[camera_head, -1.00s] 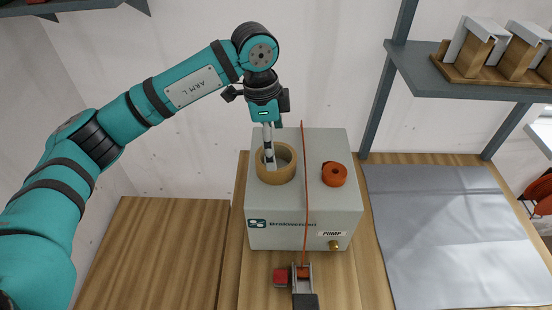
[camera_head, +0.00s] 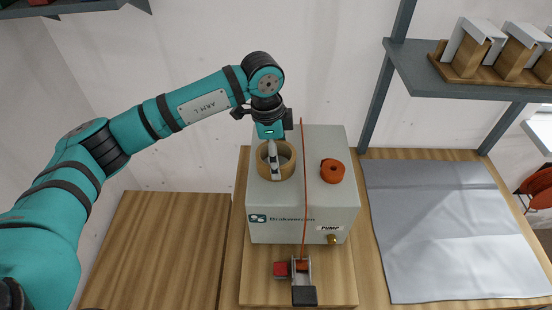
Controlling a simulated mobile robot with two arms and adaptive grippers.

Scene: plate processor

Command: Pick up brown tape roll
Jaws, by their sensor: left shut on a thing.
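The brown tape roll (camera_head: 261,163) sits on top of the grey pump box (camera_head: 290,205), near its left back part. My left gripper (camera_head: 275,173) comes down from above with its fingers at the roll, reaching into its hole. It is shut on the roll, though the exact contact with the roll's wall is hard to see. I cannot tell if the roll is raised off the box. My right gripper is not in view.
An orange roll (camera_head: 332,171) lies on the box to the right. A thin red-orange strap runs over the box to a buckle (camera_head: 302,272) in front. A grey mat (camera_head: 440,230) covers the bench at right.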

